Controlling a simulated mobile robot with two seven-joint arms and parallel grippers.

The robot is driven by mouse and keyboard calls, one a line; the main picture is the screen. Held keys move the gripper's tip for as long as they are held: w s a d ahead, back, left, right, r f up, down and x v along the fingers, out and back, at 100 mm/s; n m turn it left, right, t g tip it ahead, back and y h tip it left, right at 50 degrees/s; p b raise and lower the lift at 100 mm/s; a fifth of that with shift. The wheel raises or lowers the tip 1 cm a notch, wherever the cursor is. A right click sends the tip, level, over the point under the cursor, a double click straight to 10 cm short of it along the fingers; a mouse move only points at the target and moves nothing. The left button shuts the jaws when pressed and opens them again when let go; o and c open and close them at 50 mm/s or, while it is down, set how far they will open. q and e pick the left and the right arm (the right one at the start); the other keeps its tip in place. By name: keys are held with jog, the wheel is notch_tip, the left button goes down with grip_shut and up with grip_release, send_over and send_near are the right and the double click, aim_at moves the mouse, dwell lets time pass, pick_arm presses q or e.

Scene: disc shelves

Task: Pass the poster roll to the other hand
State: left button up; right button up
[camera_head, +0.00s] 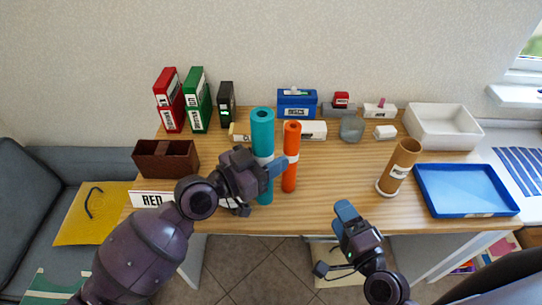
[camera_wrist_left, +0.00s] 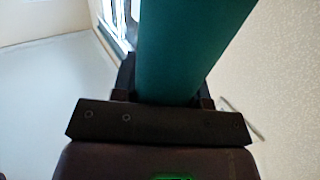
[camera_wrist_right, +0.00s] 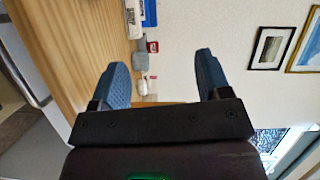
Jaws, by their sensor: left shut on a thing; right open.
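A teal poster roll (camera_head: 262,130) with a white band stands upright in the head view, at the left-middle of the table's front. My left gripper (camera_head: 264,168) is shut on it around its middle. In the left wrist view the teal roll (camera_wrist_left: 190,45) fills the space between the fingers. I cannot tell whether its lower end touches anything. My right gripper (camera_head: 346,212) is open and empty, low in front of the table edge, to the right of and apart from the roll. Its two fingers show spread in the right wrist view (camera_wrist_right: 162,80).
An orange roll (camera_head: 291,150) stands close to the right of the teal one. A brown tube (camera_head: 404,160), blue tray (camera_head: 465,190) and white bin (camera_head: 445,128) are at right. A brown box (camera_head: 150,158) and binders (camera_head: 197,100) are at left. The table's middle front (camera_head: 335,180) is clear.

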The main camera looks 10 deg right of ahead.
jog(key=s+d+f+n+g+h, duration=0.1)
jog(key=d+f+n+g, duration=0.1)
jog(key=f+n, duration=0.4)
jog(key=s+d+f+n+g+h, duration=0.1)
jog(key=s+d+f+n+g, duration=0.1)
jog(key=f+n, duration=0.4)
jog(key=shift+s+d+n+g+h, duration=0.35)
jog(key=shift+n+g, duration=0.45)
jog(key=shift+n, duration=1.2)
jog(key=shift+w, duration=0.1)
